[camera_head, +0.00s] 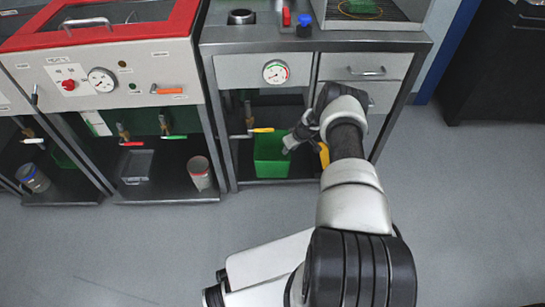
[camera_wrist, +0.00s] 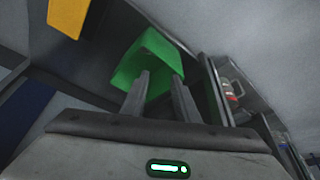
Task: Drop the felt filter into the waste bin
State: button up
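A green open-topped bin (camera_head: 270,154) stands on the lower shelf under the middle bench; I take it for the waste bin. It also shows in the wrist view (camera_wrist: 146,58), beyond my fingers. My gripper (camera_head: 287,150) is at the bin's right side in the head view, close to its rim; whether it touches cannot be told. In the wrist view my gripper (camera_wrist: 161,74) has its two fingers apart, with nothing visible between them. I cannot make out the felt filter in either view, and the bin's inside is mostly hidden.
A yellow object (camera_head: 323,154) is right of the bin, partly behind my arm. A yellow-handled valve (camera_head: 262,130) hangs above the bin. The bench's right leg (camera_head: 393,110) and drawers (camera_head: 366,68) bound the space.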

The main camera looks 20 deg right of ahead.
jog(key=s+a+r+m, duration=0.1)
jog(key=s+a+r, duration=0.1)
jog(key=r, duration=0.6)
jog(key=s+a+r+m, duration=0.1)
jog(key=a+r, duration=0.3)
jog(key=r, duration=0.4)
jog(key=shift+s+h, duration=0.3)
jog(key=shift+s, duration=0.5)
